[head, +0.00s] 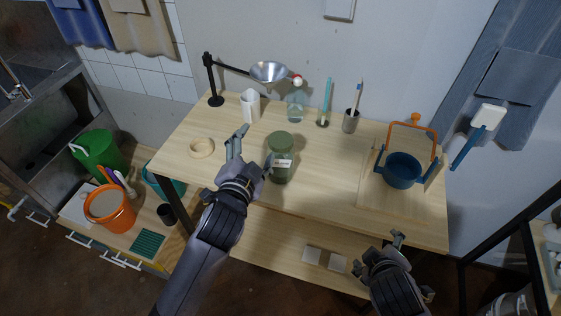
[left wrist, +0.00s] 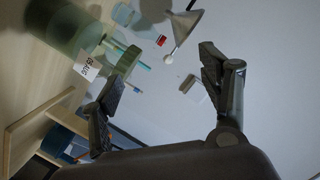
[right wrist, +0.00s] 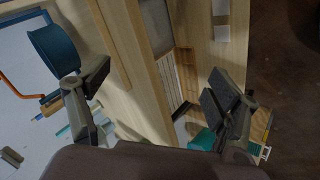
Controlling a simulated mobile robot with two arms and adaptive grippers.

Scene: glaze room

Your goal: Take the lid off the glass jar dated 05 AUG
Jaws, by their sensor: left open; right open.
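A green glass jar (head: 281,163) with a green lid (head: 281,142) on top stands upright on the table, with a white label on its front. In the left wrist view the jar (left wrist: 62,28) lies at the upper left, and its label (left wrist: 88,66) reads 05 AUG. My left gripper (head: 253,147) is open and empty, just left of the jar in the head view, fingers pointing up and away. My right gripper (head: 382,248) is open and empty, low at the table's front edge on the right. It also shows open in the right wrist view (right wrist: 155,90).
A tape ring (head: 201,148) lies left of the jar. Behind stand a white container (head: 250,106), a clear bottle (head: 296,106), brush holders and a funnel (head: 269,71) on a stand. A blue bucket (head: 403,171) sits at the right. The table right of the jar is clear.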

